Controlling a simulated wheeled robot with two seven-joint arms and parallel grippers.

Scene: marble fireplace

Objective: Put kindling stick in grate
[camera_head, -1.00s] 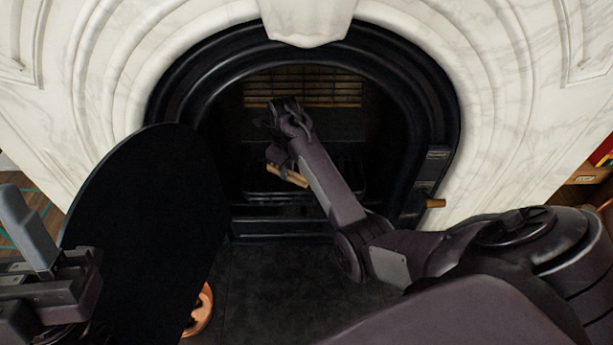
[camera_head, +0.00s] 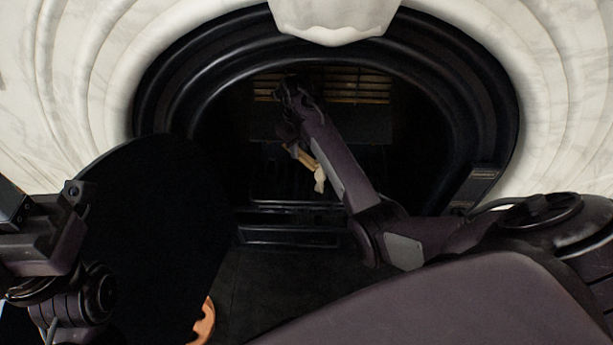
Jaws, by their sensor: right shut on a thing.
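The kindling stick (camera_head: 302,155) is a short pale wooden piece inside the dark fireplace opening. My right gripper (camera_head: 289,143) reaches into the opening and is shut on the stick, holding it at a slant. The jaws are dark and partly hidden by my wrist. The dark grate (camera_head: 275,190) lies low in the opening, below the stick in the picture; I cannot tell whether the stick touches it. A small cream-coloured thing (camera_head: 320,179) shows just below the stick, beside my forearm. My left gripper is at the left edge, cut off by the frame, its fingertips not clearly visible.
The black arched surround (camera_head: 190,85) and white marble (camera_head: 90,100) frame the opening. A black oval door (camera_head: 150,240) stands open at left. A copper-coloured object (camera_head: 204,322) sits behind its lower edge. The dark hearth (camera_head: 265,285) in front is clear.

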